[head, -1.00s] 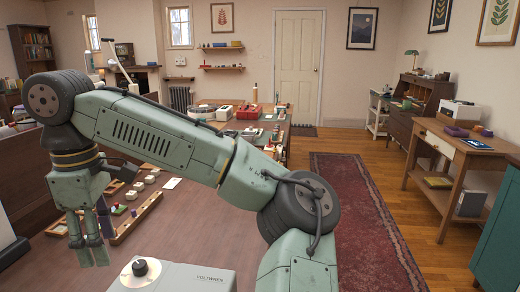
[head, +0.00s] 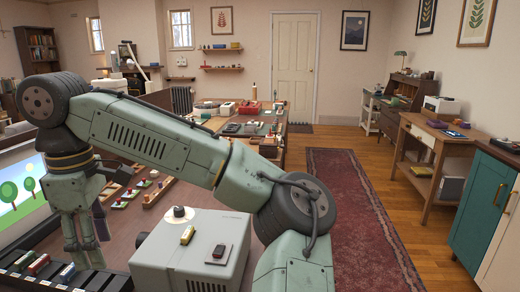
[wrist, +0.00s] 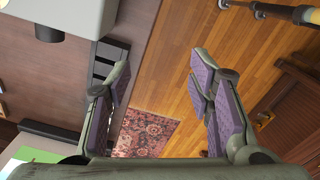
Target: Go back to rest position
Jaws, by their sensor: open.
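My gripper (head: 88,249) hangs at the left of the head view, pointing down beside the lit screen (head: 18,190) and above the near end of the table. In the wrist view my gripper (wrist: 165,95) has its two purple-padded fingers spread apart. Nothing is between them, and the wooden floor (wrist: 165,70) and a patch of red rug (wrist: 145,132) show below. My arm stays bent across the head view.
A grey box with a knob (head: 190,250) stands close on the table, right of my gripper. A dark rack with small coloured pieces (head: 50,272) lies at the lower left. Rug (head: 350,210) and floor to the right are clear; a teal cabinet (head: 480,205) stands at the right edge.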

